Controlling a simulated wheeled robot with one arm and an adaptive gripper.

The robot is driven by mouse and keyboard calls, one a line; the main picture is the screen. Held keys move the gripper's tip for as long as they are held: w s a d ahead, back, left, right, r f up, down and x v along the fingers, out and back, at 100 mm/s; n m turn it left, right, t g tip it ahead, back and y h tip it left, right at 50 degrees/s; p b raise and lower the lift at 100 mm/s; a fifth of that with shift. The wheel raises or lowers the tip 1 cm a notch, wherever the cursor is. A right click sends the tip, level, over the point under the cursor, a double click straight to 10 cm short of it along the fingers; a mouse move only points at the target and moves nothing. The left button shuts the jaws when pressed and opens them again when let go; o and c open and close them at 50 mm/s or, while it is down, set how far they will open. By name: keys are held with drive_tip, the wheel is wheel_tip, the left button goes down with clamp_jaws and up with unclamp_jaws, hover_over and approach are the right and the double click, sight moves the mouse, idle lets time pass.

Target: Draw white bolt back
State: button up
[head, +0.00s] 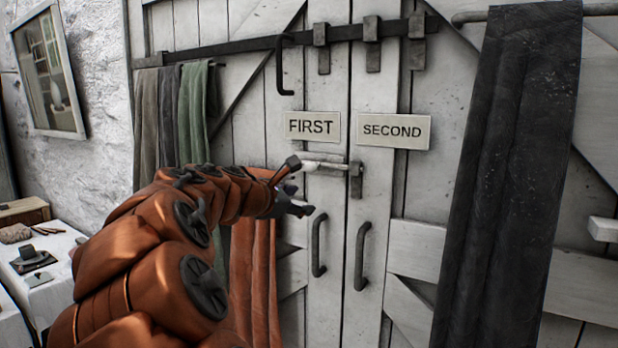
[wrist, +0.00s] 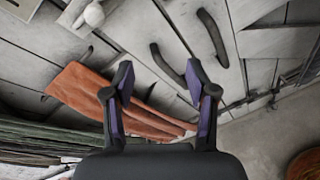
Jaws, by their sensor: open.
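The white bolt (head: 325,166) lies level across the left door leaf, under the FIRST sign (head: 312,127). Its right end meets a dark bracket (head: 356,181) by the seam between the leaves. My gripper (head: 300,187) is open and empty, at the left end of the bolt and partly in front of it. The upper finger overlaps that end in the head view, so contact cannot be told. In the wrist view a pale round knob (wrist: 94,14), seemingly the bolt's, is at upper left, outside my open fingers (wrist: 158,68).
A long black bar (head: 250,44) with a hanging handle crosses the doors above. Two dark pull handles (head: 361,256) sit below the bolt. Cloths (head: 194,112) hang at left, an orange cloth (head: 262,270) below, a dark cloth (head: 512,160) at right. The SECOND sign (head: 394,131) is right of FIRST.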

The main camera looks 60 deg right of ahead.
sight(308, 167)
drive_tip(key=shift+w+d+r+n+t+h+b, duration=0.15)
drive_tip(key=shift+w+d+r+n+h, duration=0.75)
drive_tip(key=shift+d, duration=1.55)
drive_tip(key=shift+w+d+r+n+t+h+b, duration=0.1)
drive_tip(key=shift+w+d+r+n+h+b, duration=0.3)
drive_tip(key=shift+w+d+n, duration=1.5)
drive_tip(key=shift+w+d+r+n+t+h+p, duration=0.25)
drive_tip(key=shift+d+r+n, duration=0.65)
drive_tip(key=shift+d, duration=2.05)
clamp_jaws()
